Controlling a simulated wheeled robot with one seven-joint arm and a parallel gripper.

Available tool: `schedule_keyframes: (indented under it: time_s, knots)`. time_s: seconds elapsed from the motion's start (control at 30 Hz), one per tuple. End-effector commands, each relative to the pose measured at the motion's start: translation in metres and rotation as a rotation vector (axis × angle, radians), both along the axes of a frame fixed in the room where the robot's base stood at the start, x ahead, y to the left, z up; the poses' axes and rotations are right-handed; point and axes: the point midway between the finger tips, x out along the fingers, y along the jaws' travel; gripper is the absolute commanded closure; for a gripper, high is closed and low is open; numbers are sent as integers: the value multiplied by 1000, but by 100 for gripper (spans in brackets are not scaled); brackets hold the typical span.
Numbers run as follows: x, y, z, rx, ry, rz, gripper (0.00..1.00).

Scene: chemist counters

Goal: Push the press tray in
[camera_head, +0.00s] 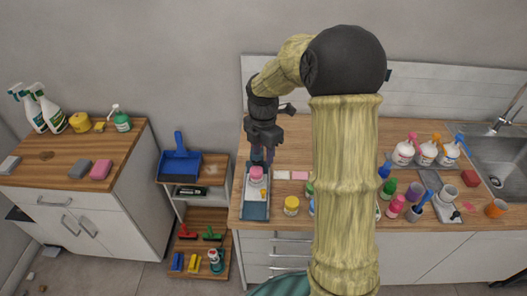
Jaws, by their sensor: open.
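A narrow blue-grey tray (254,211) lies at the left end of the right-hand wooden counter, near its front edge. I take it to be the press tray, though no label shows. A pink-capped white bottle (256,175) and small items stand on or over the tray. My gripper (263,157) points down just behind the pink-capped bottle, above the rear end of the tray. It is open. My gripper and wrist hide the back of the tray and whatever stands behind it. I cannot tell whether a fingertip touches anything.
A yellow jar (291,206) stands just right of the tray. Several bottles, a sink (500,165) and spray bottles (403,150) are further right. A low shelf with a blue dustpan (180,165) stands left. My arm hides the counter's middle.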

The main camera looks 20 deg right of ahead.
Motion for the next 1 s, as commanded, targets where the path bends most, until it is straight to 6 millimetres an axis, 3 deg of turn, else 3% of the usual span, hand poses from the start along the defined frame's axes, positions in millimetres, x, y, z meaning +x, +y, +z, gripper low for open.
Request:
schedule_keyframes:
  time_s: [0.1,0.3,0.47,1.0]
  knots:
    - [0,0,0,0,0,0,61]
    - [-5,1,1,-3,-8,-62,100]
    - [-24,5,3,-3,-31,-276,100]
    - [-123,12,6,104,-139,-1411,100]
